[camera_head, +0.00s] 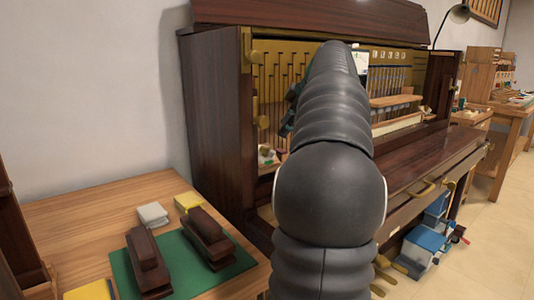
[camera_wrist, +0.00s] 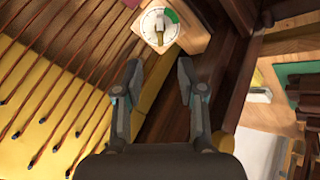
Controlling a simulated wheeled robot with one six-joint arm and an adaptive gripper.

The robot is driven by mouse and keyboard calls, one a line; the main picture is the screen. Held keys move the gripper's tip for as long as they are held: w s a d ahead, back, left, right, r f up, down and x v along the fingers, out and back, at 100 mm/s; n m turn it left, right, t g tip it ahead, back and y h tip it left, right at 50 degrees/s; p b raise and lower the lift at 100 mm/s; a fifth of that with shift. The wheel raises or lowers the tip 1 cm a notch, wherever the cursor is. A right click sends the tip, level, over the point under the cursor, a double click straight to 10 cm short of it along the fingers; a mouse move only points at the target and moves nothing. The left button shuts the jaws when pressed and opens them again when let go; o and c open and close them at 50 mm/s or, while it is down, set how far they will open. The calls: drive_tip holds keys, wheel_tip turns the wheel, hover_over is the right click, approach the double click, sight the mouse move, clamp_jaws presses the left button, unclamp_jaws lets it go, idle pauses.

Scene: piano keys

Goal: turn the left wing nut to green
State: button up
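A round white dial (camera_wrist: 147,27) with a green sector at its upper right sits on a light wooden block at the top of the wrist view. A small wing nut (camera_wrist: 160,25) stands at its centre; its exact pointing is too small to tell. My gripper (camera_wrist: 159,72) is open and empty, its two fingers apart, and the dial lies beyond the fingertips, apart from them. In the head view my own arm hides most of the gripper and the area in front of it. I cannot tell there which fitting is the left wing nut.
The opened dark piano (camera_head: 218,110) fills the middle, with brass rods and strings inside. Its ledge (camera_head: 420,165) extends right. A wooden table (camera_head: 90,210) at lower left holds a green mat (camera_head: 185,265) with dark brown blocks. Blue boxes (camera_head: 425,242) stand on the floor.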

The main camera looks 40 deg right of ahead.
drive_tip(key=b, duration=0.2)
approach(269, 149)
drive_tip(key=shift+x, duration=1.75)
drive_tip(key=shift+b+x, duration=1.1)
drive_tip(key=shift+x, duration=2.6)
drive_tip(key=shift+s+r, duration=0.4)
drive_tip(key=shift+r, duration=0.1)
clamp_jaws()
